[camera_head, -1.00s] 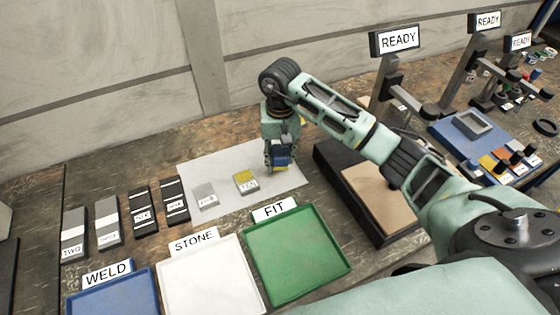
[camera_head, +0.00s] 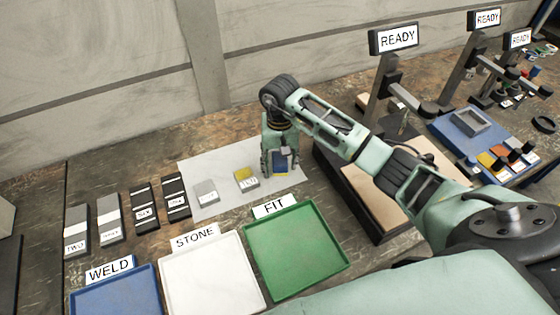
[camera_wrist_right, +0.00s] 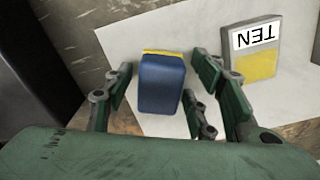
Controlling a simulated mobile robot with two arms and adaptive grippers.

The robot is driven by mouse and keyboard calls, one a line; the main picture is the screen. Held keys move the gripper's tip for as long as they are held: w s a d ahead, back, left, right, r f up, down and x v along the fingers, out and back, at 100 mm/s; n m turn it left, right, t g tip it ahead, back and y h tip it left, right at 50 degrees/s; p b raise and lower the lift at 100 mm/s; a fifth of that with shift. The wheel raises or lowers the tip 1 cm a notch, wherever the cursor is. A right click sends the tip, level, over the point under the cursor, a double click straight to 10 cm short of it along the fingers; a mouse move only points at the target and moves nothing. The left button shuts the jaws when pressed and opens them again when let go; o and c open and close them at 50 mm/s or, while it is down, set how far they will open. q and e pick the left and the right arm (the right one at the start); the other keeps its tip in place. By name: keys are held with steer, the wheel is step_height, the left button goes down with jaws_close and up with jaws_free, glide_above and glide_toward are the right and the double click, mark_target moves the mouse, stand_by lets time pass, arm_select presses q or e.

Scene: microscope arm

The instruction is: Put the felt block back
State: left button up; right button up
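A blue block with a yellow edge (camera_wrist_right: 161,84), which I take to be the felt block, is between the fingers of my right gripper (camera_wrist_right: 158,92). In the wrist view, narrow gaps show between the block and the fingers on both sides, so the gripper looks open around it. In the head view the blue block (camera_head: 280,164) is at the right part of the pale sheet (camera_head: 226,201), partly covered by the right gripper (camera_head: 280,168). Whether its underside touches the sheet is hidden. My left gripper is not in view.
The yellow-and-grey TEN block (camera_head: 247,180) stands just left of the gripper; a grey block (camera_head: 206,193) and several others stand farther left. WELD, STONE and FIT trays (camera_head: 297,250) lie in front. A dark-framed board (camera_head: 375,205) is close on the right.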

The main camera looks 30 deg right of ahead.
mark_target(280, 159)
steer(key=shift+r, duration=0.25)
steer(key=shift+w+r, duration=0.1)
steer(key=shift+r, duration=0.2)
step_height(280, 159, up, 11)
steer(key=b, duration=0.2)
steer(key=shift+r+b, duration=0.15)
steer(key=shift+b, duration=0.2)
